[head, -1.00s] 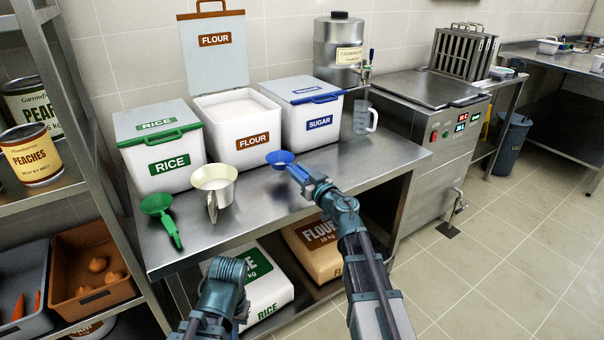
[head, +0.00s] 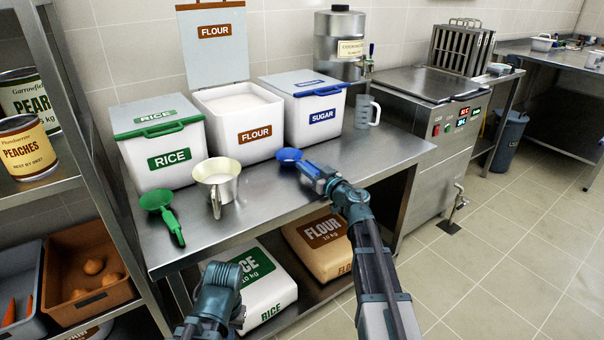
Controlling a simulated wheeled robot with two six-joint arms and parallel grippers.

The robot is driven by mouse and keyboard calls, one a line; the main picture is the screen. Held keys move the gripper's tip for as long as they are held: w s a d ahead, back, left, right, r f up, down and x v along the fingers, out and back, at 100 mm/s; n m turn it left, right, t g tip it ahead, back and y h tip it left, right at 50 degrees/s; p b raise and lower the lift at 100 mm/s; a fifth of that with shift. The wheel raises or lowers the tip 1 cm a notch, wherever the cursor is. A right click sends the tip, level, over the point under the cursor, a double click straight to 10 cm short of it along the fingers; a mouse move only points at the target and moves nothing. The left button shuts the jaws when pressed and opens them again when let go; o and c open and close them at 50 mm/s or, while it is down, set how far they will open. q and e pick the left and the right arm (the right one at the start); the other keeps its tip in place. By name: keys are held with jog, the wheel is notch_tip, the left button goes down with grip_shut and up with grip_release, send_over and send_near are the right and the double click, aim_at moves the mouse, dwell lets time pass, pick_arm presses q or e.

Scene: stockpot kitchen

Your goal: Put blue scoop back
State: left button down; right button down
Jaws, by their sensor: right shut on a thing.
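The blue scoop (head: 289,155) is at the front of the SUGAR bin (head: 317,111), on or just above the steel table; I cannot tell if it touches. My right gripper (head: 311,169) is shut on its handle, and the jaws hide most of the handle. The SUGAR bin has a blue-edged lid (head: 305,83) that is closed. My left arm shows at the bottom, left of centre; its gripper's fingertips cannot be made out.
The FLOUR bin (head: 240,124) stands open with its lid up. The RICE bin (head: 160,149) is closed. Table to the right of my gripper is clear.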

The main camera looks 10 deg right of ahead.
jog(key=shift+d+r, duration=0.1)
jog(key=shift+f, duration=0.2)
jog(key=c, duration=0.6)
grip_release()
jog(key=shift+r, duration=0.15)
jog(key=shift+s+r, duration=0.1)
jog(key=shift+s, duration=0.1)
jog(key=v, duration=1.1)
jog(key=shift+s+d, duration=0.1)
jog(key=shift+s, duration=0.25)
